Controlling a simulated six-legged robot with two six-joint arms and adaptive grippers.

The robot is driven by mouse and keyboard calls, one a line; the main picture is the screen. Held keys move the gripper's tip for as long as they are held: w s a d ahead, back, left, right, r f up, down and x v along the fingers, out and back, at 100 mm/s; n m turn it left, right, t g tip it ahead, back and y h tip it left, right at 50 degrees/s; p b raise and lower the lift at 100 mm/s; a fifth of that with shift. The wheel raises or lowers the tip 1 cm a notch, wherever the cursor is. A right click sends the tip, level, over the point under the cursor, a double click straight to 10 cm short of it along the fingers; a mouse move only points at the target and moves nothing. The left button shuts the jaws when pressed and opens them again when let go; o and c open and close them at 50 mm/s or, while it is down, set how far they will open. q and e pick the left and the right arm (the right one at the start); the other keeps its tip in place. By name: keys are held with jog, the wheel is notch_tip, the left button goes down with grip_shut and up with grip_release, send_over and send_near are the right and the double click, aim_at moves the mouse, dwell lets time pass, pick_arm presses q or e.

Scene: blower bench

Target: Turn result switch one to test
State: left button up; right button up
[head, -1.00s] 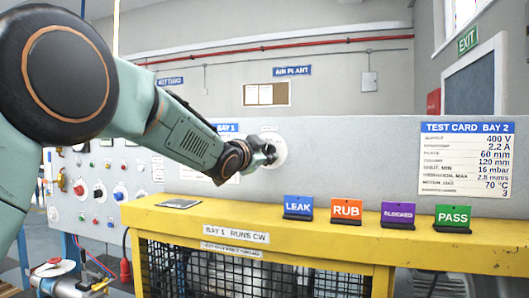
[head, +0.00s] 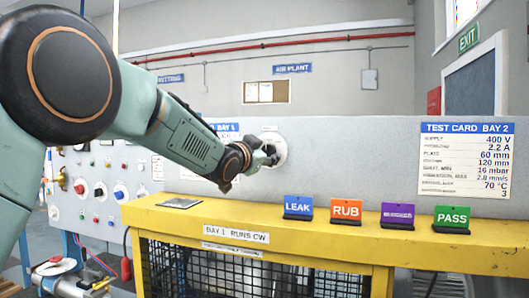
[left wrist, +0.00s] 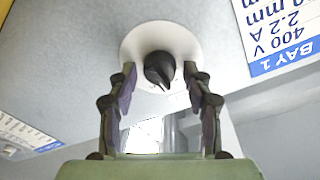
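Result switch one is a black knob (left wrist: 160,68) on a round white plate (left wrist: 133,44), set in the grey panel. In the head view the white plate (head: 281,146) is partly hidden behind my left gripper (head: 268,157), and I cannot tell the knob from the dark fingers there. In the left wrist view the two fingers stand apart, one on each side of the knob, with visible gaps. The knob's narrow end points toward the bottom of that picture, slightly right. My right gripper is not in view.
A yellow bench top (head: 330,226) runs below the panel. LEAK (head: 298,207), RUB (head: 345,211), purple (head: 397,215) and PASS (head: 451,219) blocks stand on it. A dark flat plate (head: 180,203) lies at its left. A test card (head: 465,160) hangs right.

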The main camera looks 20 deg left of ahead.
pick_arm(q)
jog(key=shift+o, duration=0.2)
jog(key=s+a, duration=0.1)
jog(key=s, duration=1.1)
jog(key=shift+a, duration=0.3)
jog(key=shift+f, duration=0.2)
